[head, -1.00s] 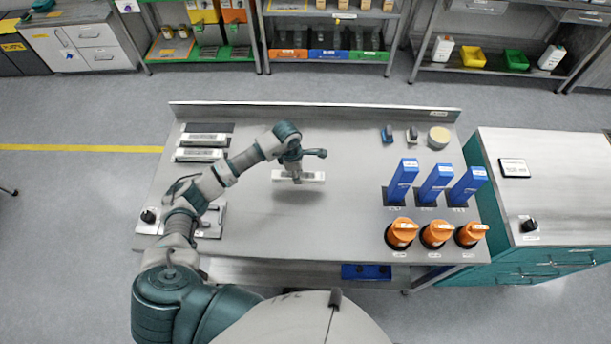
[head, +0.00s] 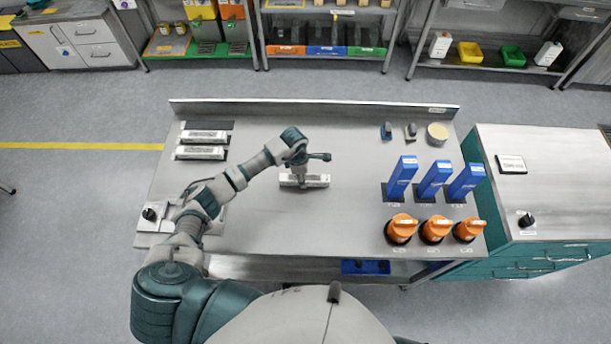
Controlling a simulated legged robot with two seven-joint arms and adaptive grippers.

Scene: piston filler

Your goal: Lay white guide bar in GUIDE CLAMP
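A white guide bar (head: 317,181) is in the middle of the steel bench, under my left gripper (head: 301,180). The fingers meet the bar near its middle and look closed on it; the arm partly hides the grip. The bar lies lengthwise left to right, at or just above the bench top. Two similar white bars, one behind (head: 203,136) and one in front (head: 200,153), lie at the back left. A grey fixture with a black knob (head: 149,214) at the front left is partly hidden by my arm; I cannot tell whether it is the guide clamp. My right gripper is not in view.
Blue upright blocks (head: 434,180) and orange round parts (head: 436,229) stand at the right of the bench (head: 290,232). Small blue and grey items and a round tan disc (head: 437,134) lie at the back right. The bench centre is otherwise clear.

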